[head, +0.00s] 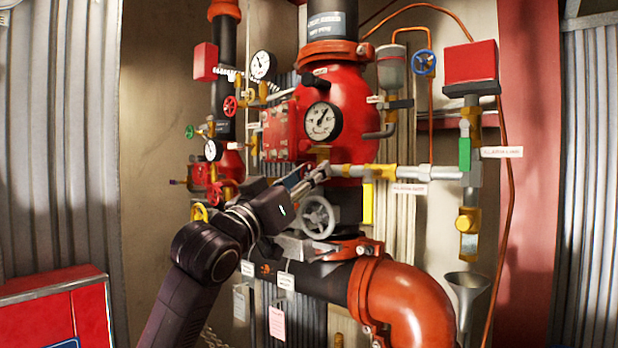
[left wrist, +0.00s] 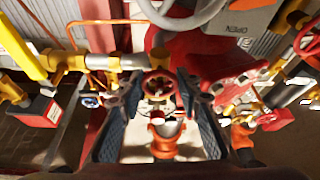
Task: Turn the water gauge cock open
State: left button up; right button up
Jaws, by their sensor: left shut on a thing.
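The large water gauge (head: 322,120) has a white dial and sits on the front of the red valve body (head: 350,85). A brass fitting (head: 318,152) shows just under it. My left gripper (head: 318,176) is right below this fitting, its arm coming from the lower left. In the left wrist view, its two fingers (left wrist: 160,94) stand on either side of a small round red handle (left wrist: 158,83), which looks like the cock's handle. The gripper is shut on it. In the head view the fingers hide this handle. My right gripper is not in view.
A grey handwheel (head: 318,218) is just below the gripper. A horizontal pipe (head: 350,171) with brass fittings runs to the right. Smaller gauges and coloured valves (head: 230,106) crowd the left side. A large orange elbow (head: 410,305) is at the lower right.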

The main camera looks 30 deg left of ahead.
pick_arm(q)
jog(key=n+y, duration=0.2)
jog(key=n, duration=0.2)
jog(key=shift+d+r+p, duration=0.1)
jog(key=shift+p, duration=0.2)
jog(key=shift+n+g+y+p, duration=0.4)
jog(key=shift+n+y, duration=0.5)
jog(key=shift+n, duration=1.1)
jog(key=o, duration=0.9)
jog(key=v, duration=1.2)
